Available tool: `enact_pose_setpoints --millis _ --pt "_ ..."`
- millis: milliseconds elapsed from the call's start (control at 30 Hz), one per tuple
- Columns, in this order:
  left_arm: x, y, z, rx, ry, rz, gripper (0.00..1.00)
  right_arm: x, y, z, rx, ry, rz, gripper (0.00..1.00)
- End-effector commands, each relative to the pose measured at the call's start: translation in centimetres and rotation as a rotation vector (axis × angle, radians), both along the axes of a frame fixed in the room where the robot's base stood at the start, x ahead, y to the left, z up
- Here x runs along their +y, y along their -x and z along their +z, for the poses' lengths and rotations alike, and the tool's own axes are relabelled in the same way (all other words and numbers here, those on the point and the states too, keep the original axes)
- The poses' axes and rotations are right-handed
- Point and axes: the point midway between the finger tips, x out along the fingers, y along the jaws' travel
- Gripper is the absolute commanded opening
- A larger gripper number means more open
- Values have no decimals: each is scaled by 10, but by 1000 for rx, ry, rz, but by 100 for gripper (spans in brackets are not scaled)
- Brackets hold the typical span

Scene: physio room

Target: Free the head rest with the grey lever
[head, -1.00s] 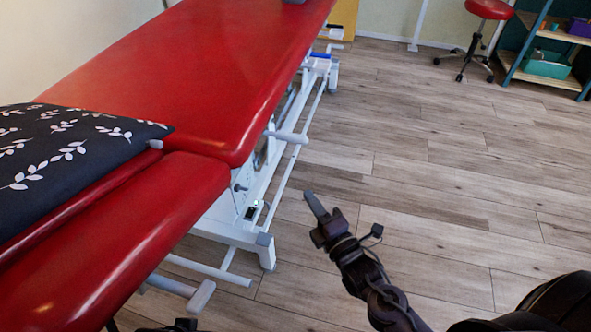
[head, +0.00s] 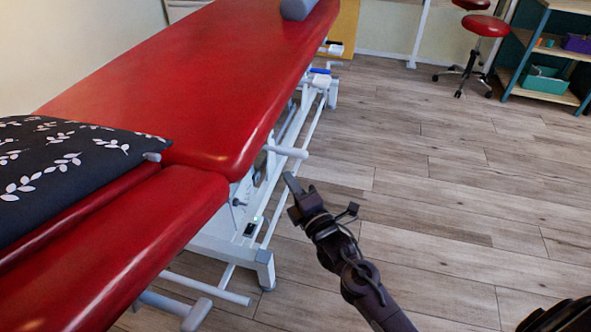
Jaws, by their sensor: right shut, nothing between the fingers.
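The treatment table's near red section (head: 120,235), which looks like the head rest, meets the long red section (head: 200,90) at a seam. A light grey lever (head: 287,152) sticks out to the right from under the long section, close to the seam. Another grey-ended bar (head: 197,314) shows low under the near section; I cannot tell for sure which one frees the head rest. My right gripper (head: 291,184) is shut and empty, just below the upper lever in the picture and seemingly apart from it. My left gripper is not in view.
A dark leaf-patterned pillow (head: 75,165) lies on the near section. The white table frame (head: 265,265) stands left of my right arm. A red stool (head: 485,25) and a shelf (head: 548,60) stand far right. The wooden floor (head: 440,190) between is clear.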

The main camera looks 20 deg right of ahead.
Motion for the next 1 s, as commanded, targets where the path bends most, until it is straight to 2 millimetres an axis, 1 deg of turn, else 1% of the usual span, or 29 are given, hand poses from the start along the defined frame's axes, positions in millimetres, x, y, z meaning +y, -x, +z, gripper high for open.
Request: enact_pose_setpoints --millis 33,100,300,433,767,867,1000 --pt "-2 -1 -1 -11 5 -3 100 0 -10 1 -3 -1 -1 0" --pt "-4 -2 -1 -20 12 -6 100 -8 -18 3 -1 2 -1 0" --pt "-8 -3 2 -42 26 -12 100 -19 -33 8 -1 0 1 0" --pt "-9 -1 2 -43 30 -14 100 -21 -36 8 1 -1 1 0" --pt "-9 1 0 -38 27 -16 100 -22 -36 8 1 1 2 0" --pt "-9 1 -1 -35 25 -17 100 -25 -36 8 1 1 8 0" --pt "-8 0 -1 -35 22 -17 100 -34 -35 8 2 4 30 0"
